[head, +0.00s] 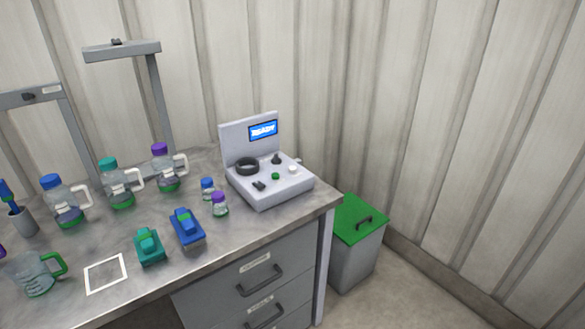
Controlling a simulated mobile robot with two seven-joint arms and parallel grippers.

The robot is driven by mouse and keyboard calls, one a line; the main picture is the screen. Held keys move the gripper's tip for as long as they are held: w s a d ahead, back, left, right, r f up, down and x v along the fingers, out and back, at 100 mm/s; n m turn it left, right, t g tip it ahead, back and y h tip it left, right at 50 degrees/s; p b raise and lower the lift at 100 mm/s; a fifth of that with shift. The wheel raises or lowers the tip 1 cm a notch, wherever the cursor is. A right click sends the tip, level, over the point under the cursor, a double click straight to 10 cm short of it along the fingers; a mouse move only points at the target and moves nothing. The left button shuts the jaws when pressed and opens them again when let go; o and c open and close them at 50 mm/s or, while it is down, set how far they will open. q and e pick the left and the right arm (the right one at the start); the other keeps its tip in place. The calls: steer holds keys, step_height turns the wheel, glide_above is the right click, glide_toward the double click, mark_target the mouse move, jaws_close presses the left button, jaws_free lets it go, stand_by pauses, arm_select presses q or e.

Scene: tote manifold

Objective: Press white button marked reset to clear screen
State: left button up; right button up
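A light grey console (270,190) stands at the right end of the bench. Its small blue screen (263,130) on the upright back panel reads "READY". A small white button (293,170) sits at the right of the console's top face; any marking on it is too small to read. A green button (275,176) is to its left, with a dark knob (277,159) behind, a black ring (247,166) at the left and a small black part (259,185) in front. Neither of my grippers is in view.
Jugs with blue (64,205), teal (116,185) and purple (166,170) lids stand left of the console. Two small jars (220,206), a blue device (187,228) and a teal device (149,247) are nearer. A green-lidded bin (357,250) stands right of the bench.

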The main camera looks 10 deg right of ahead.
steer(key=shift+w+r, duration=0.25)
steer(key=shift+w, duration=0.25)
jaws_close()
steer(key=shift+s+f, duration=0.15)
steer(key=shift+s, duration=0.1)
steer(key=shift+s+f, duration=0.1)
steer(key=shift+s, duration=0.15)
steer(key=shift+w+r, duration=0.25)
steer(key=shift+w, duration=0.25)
